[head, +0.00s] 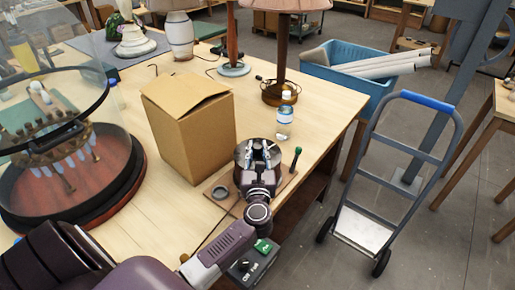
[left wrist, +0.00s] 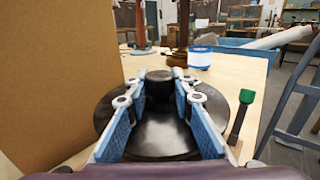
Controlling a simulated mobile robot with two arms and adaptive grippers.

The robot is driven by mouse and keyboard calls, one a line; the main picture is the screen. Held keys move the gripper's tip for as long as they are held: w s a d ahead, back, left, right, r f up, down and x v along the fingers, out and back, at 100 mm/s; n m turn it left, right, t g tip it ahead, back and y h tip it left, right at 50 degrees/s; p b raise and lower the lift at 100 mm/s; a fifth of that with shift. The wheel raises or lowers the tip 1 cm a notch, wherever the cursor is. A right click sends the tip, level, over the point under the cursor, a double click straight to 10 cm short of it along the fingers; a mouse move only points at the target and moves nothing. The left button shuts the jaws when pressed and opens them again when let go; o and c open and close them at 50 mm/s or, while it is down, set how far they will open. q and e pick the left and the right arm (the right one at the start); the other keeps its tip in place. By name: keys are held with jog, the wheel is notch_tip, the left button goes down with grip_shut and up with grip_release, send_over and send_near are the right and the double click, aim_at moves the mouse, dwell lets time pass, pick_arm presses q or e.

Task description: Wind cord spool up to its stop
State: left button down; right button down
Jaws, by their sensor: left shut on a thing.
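The cord spool is a dark round drum (head: 240,151) on a small wooden board (head: 282,186) near the table's front right edge. In the left wrist view its black disc (left wrist: 155,140) lies below the fingers, with a dark upright knob (left wrist: 159,92) at its centre. My left gripper (head: 259,150) reaches over the drum from the front. Its two blue-padded fingers (left wrist: 158,99) stand on either side of the knob and are shut on it. The cord on the drum cannot be made out. My right gripper is out of view.
A cardboard box (head: 190,125) stands close left of the spool. A green-tipped lever (head: 296,158) rises at its right; a bottle (head: 285,118) stands behind. A glass-lidded round case (head: 105,190) fills the left. A hand truck (head: 395,165) stands beyond the right table edge.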

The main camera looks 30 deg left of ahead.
pick_arm(q)
jog(key=m+t+h, duration=0.1)
jog(key=m+h, duration=0.1)
jog(key=h, duration=0.1)
jog(key=shift+s+a+m+t+h, duration=0.1)
jog(key=shift+m+t+h, duration=0.2)
jog(key=shift+m+t, duration=0.1)
jog(key=m+h, duration=0.1)
jog(key=h, duration=0.1)
jog(key=m+t+h, duration=0.1)
jog(key=h, duration=0.1)
jog(key=shift+f+m+b, duration=0.2)
jog(key=shift+m+b, duration=0.2)
jog(key=m+h+b, duration=0.2)
jog(key=h, duration=0.1)
jog(key=m+h+b, duration=0.2)
jog(key=h+b, duration=0.1)
jog(key=h, duration=0.1)
jog(key=shift+m+g+h, duration=0.3)
jog(key=shift+r+m+g+h+b, duration=0.2)
jog(key=shift+m+g+h+b, duration=0.3)
jog(key=shift+m+h+b, duration=0.65)
jog(key=shift+h, duration=0.35)
jog(key=c, duration=1.6)
grip_release()
jog(key=shift+d, duration=0.2)
jog(key=v, duration=1.2)
jog(key=shift+r, duration=0.1)
